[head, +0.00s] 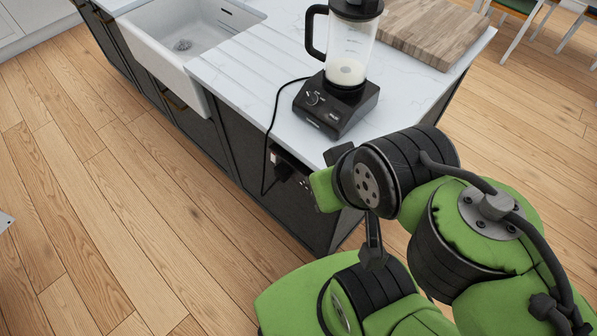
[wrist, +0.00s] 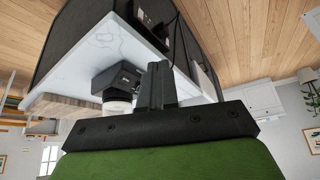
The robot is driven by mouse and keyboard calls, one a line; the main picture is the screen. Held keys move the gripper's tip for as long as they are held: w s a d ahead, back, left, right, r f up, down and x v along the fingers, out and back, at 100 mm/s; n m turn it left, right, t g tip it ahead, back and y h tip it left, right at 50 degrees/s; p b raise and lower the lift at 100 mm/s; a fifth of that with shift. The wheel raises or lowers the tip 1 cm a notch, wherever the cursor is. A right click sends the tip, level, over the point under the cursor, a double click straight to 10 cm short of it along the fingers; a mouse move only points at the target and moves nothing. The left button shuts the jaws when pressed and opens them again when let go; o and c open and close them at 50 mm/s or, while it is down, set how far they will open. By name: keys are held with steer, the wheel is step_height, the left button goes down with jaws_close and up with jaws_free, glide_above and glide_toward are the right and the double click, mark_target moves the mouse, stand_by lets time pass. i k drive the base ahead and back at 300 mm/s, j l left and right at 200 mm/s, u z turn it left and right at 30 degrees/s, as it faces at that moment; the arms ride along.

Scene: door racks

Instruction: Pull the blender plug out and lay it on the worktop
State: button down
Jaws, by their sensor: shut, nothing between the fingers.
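The blender (head: 338,100) stands upright on the white worktop (head: 245,75), with pale liquid in its jug. Its black cord (head: 269,135) runs over the worktop edge and hangs in a loop down the dark cabinet side. A dark plug (head: 284,171) appears to sit at the socket area on that side, just below the worktop. It is small, and its seating is unclear. In the wrist view my gripper (wrist: 157,68) is shut and empty, with the blender base (wrist: 118,80) beside it. In the head view my arm largely hides the fingers.
A wooden board (head: 425,35) lies at the worktop's back right. A white sink (head: 185,45) is set in at the left. Bare worktop lies between sink and blender. The wooden floor (head: 110,210) in front of the cabinets is clear.

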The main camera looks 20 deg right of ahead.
mark_target(282, 173)
steer(key=i+j, duration=0.1)
steer(key=j, duration=0.5)
steer(key=i+j, duration=0.1)
steer(key=j, duration=0.5)
steer(key=i+j, duration=0.1)
steer(key=j, duration=0.5)
steer(key=i+j, duration=0.1)
steer(key=j, duration=0.5)
steer(key=i+j+z, duration=0.1)
steer(key=j, duration=0.55)
